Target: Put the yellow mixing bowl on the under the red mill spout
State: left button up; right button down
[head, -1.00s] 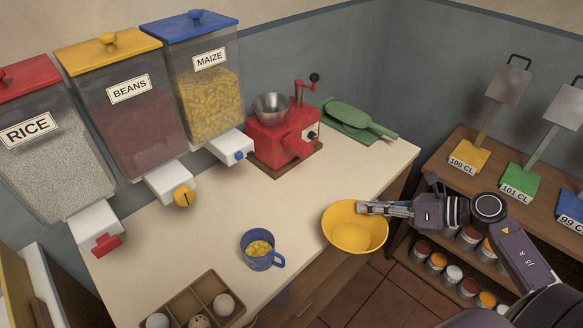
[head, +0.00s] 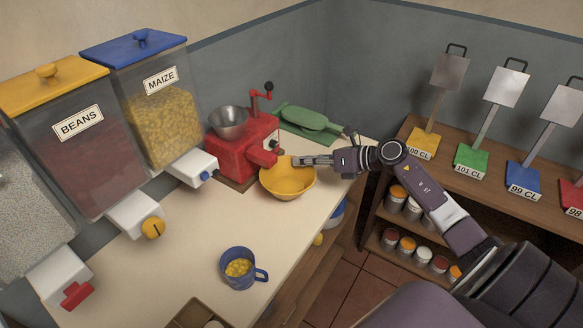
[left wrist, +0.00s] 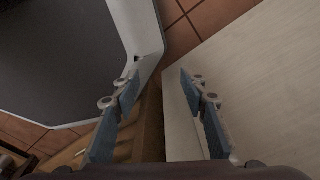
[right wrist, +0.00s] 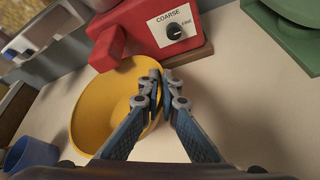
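The yellow mixing bowl (head: 287,182) is upright at the counter's right part, just in front of the red mill (head: 243,150). My right gripper (head: 302,161) is shut on the bowl's right rim. In the right wrist view the fingers (right wrist: 160,88) pinch the rim of the bowl (right wrist: 98,110). Whether the bowl touches the counter is unclear. My left gripper (left wrist: 158,88) is open and empty over the counter's edge, outside the head view.
A blue mug of maize (head: 239,270) stands nearer on the counter (head: 180,255). Dispensers for beans (head: 70,140) and maize (head: 160,120) line the wall. The counter between mug and bowl is clear.

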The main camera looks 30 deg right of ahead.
aim_at(290, 157)
jog(key=shift+w+a+r, duration=0.1)
jog(key=shift+w+a, duration=0.3)
jog(key=shift+w, duration=0.25)
jog(key=shift+w+a, duration=0.4)
jog(key=shift+w, duration=0.25)
pick_arm(q)
jog(key=f+b, duration=0.2)
jog(key=shift+s+a+f+b, duration=0.25)
jog(key=shift+a+f+b, duration=0.05)
jog(key=shift+a, duration=0.1)
pick_arm(e)
notch_tip(290, 157, down, 4)
jog(key=shift+w+r, duration=0.1)
jog(key=shift+r, duration=0.05)
jog(key=shift+f, duration=0.2)
jog(key=c, duration=2.2)
grip_release()
pick_arm(q)
jog(key=shift+d+f, duration=0.1)
jog(key=shift+f, duration=0.05)
pick_arm(e)
jog(key=shift+o, duration=0.2)
jog(key=shift+r, duration=0.15)
